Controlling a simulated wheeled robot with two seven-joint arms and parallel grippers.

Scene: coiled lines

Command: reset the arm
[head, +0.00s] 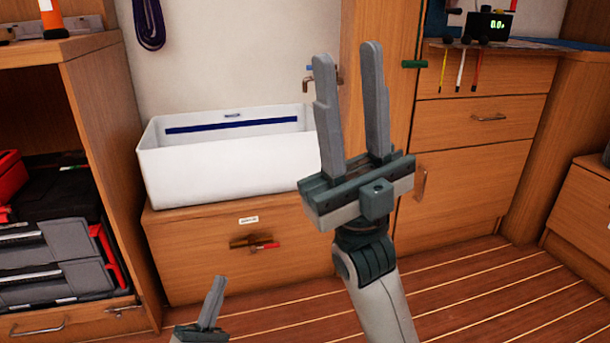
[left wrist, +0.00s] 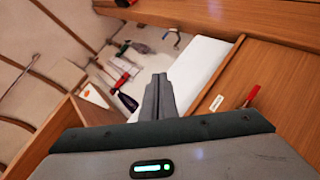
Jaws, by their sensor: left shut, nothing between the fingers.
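My right gripper (head: 347,52) is raised in the middle of the head view, with its two grey fingers pointing up and apart. Nothing is between them. My left gripper (head: 214,283) shows only in part at the bottom edge of the head view, low in front of the wooden drawer. In the left wrist view my left gripper (left wrist: 158,78) has its fingers together and holds nothing. The rest of my left arm is out of the head view.
A white open bin (head: 225,165) stands on a wooden cabinet (head: 225,255) behind my grippers. A shelf with grey and black cases (head: 50,260) is at left. Drawers (head: 480,120) stand at right. A purple coiled line (head: 149,25) hangs on the wall. Striped floor (head: 480,300) is clear.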

